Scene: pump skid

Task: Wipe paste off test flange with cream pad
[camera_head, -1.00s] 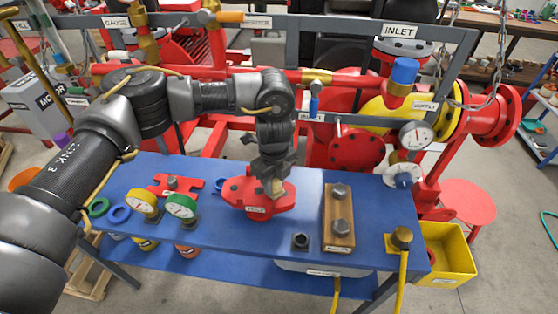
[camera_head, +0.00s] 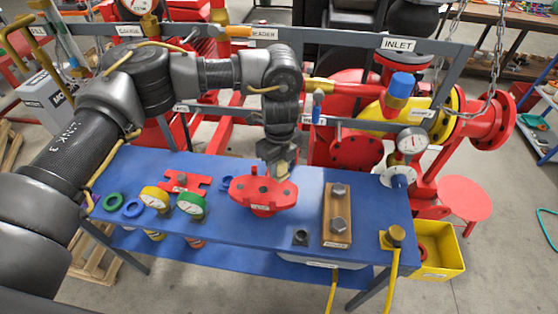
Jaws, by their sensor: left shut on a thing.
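The red test flange (camera_head: 250,192) sits on the blue bench (camera_head: 300,220), with a small label on its front and dark bolt holes on top. My left gripper (camera_head: 277,172) is just above the flange's back right part. It is shut on the cream pad (camera_head: 281,169), of which only a small piece shows between the fingers. I cannot tell whether the pad touches the flange. No paste can be made out at this size. My right gripper is not in view.
A wooden block (camera_head: 337,215) with two bolts is at right. Red pump piping (camera_head: 355,150) rises behind the bench.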

